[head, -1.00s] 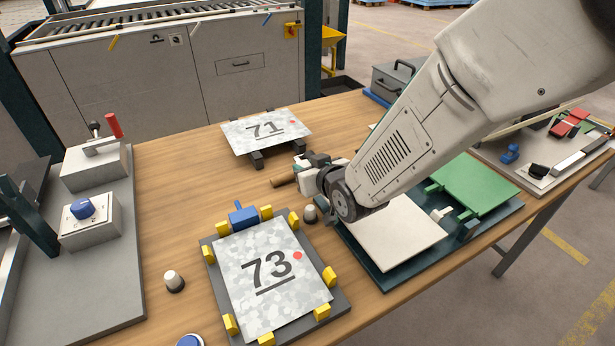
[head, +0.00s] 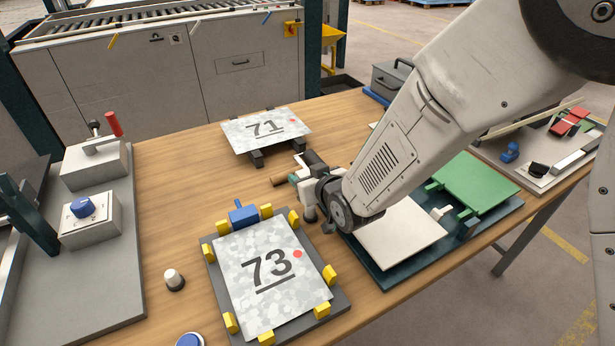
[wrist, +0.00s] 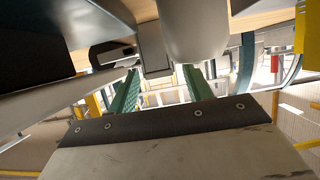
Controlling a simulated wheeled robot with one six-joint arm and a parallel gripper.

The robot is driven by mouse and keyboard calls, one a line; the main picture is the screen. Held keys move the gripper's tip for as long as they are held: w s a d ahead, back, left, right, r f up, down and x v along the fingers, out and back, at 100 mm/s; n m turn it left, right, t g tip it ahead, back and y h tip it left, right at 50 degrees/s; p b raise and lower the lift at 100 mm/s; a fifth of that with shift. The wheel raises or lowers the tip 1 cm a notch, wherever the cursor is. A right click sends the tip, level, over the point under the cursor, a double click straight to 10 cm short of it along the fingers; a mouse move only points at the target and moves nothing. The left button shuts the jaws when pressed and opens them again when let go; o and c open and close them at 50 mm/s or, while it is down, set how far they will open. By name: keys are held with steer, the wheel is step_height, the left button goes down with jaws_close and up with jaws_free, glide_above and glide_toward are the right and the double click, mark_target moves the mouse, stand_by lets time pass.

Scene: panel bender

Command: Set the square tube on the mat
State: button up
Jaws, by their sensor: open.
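My gripper (head: 298,173) is over the middle of the wooden table, between the plate marked 71 and the pale square plate. In the wrist view my two green fingers (wrist: 160,92) stand apart with nothing held between them. A short brown rod (head: 278,182) shows beside the gripper; I cannot tell whether it touches. A long silver bar (head: 580,156), possibly the square tube, lies on the grey board (head: 518,178) at the right. I cannot tell for sure which surface is the mat. In the wrist view a grey square-edged piece (wrist: 152,45) shows beyond the fingers, unclear in kind.
Plate 73 (head: 265,280) sits in a fixture with yellow clips. Plate 71 (head: 268,128) rests on dark supports. A control panel (head: 90,220) stands left. Bare wood lies at left centre.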

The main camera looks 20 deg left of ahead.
steer(key=v, duration=1.2)
steer(key=w+d+r+m+g+h, duration=0.1)
steer(key=d+r+m+h, duration=0.25)
steer(key=d, duration=0.85)
steer(key=w+d+r+m+h, duration=0.15)
steer(key=d+r+h, duration=0.25)
steer(key=d, duration=0.7)
steer(key=s+d+r+m+g+h, duration=0.2)
steer(key=s+d+r+m+g, duration=0.1)
steer(key=s+d, duration=0.8)
steer(key=shift+d+r+g, duration=0.3)
steer(key=shift+d+r, duration=0.35)
steer(key=shift+d, duration=0.2)
steer(key=s+d+g, duration=0.1)
steer(key=s, duration=0.2)
steer(key=s+d+r+m+g, duration=0.1)
steer(key=s+d, duration=0.1)
steer(key=s, duration=0.1)
steer(key=s+d+r+m+g, duration=0.1)
steer(key=s, duration=0.3)
steer(key=shift+s+d+h, duration=0.1)
steer(key=shift+d+h, duration=0.15)
steer(key=shift+h, duration=0.1)
steer(key=shift+c, duration=1.5)
